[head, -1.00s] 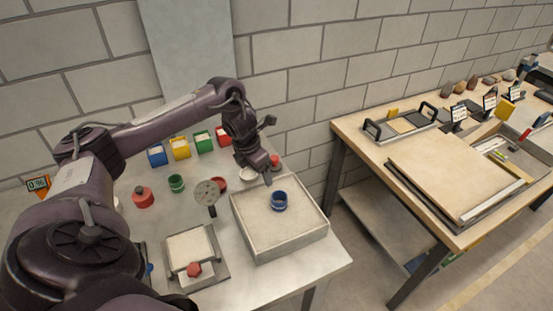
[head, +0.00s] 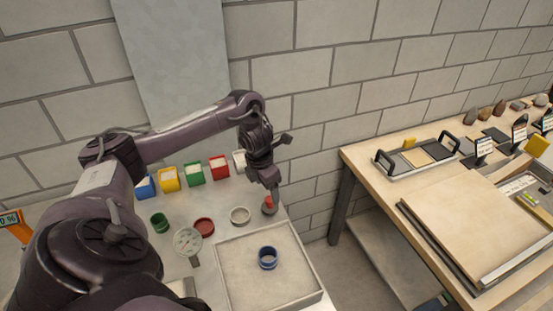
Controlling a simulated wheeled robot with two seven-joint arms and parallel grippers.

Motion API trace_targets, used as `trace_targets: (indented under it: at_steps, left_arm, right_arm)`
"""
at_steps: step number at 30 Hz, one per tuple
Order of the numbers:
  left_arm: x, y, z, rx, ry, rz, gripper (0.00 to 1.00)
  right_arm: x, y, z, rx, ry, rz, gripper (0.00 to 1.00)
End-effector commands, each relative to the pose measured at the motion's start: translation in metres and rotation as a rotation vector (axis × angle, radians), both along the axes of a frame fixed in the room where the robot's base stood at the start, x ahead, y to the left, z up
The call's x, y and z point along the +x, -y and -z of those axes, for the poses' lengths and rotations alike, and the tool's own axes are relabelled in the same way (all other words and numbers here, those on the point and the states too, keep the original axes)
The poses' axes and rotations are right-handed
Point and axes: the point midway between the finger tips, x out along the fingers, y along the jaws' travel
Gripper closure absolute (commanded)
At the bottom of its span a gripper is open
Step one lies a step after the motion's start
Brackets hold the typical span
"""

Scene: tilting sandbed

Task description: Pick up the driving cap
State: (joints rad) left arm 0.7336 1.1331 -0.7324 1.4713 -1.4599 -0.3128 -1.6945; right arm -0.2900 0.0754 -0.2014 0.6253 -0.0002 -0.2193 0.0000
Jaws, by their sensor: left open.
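A small grey piece with a red top (head: 269,206), which looks like the driving cap, stands near the back right corner of the left table. My left gripper (head: 274,190) is open just above it, pointing down, its fingers partly in front of it. I cannot tell whether the fingers touch it or stand around it. My right gripper is not in view.
A blue ring (head: 267,262) stands on the pale sandbed (head: 233,280). A light ring (head: 240,215), a red dish (head: 204,226), a round gauge (head: 188,243) and a green cup (head: 160,222) lie nearby. Coloured bins (head: 194,174) line the wall. A second table (head: 352,160) stands right.

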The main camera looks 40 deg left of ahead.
Motion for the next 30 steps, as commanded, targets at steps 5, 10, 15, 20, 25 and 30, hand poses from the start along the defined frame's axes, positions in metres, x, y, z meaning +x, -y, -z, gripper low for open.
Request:
trace_targets:
  at_steps: [5, 10, 15, 20, 25, 30]
  left_arm:
    - [0.001, 0.002, 0.024, -0.004, -0.004, 0.0, 0.27]
    - [0.005, 0.005, 0.043, -0.007, -0.007, -0.003, 0.27]
    - [0.011, 0.005, 0.063, -0.003, -0.005, -0.002, 0.27]
    - [0.012, 0.005, 0.073, -0.001, -0.002, -0.001, 0.27]
    - [0.012, 0.005, 0.073, 0.0, -0.002, 0.0, 0.27]
    - [0.012, 0.005, 0.073, 0.0, -0.002, 0.0, 0.47]
  right_arm:
    - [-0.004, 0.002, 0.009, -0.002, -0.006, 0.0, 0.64]
    - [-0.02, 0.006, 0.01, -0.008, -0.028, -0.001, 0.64]
    - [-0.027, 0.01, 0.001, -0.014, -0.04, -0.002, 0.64]
    - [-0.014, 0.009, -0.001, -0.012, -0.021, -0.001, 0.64]
    - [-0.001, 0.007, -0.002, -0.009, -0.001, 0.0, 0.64]
    - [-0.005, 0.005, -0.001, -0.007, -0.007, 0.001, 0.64]
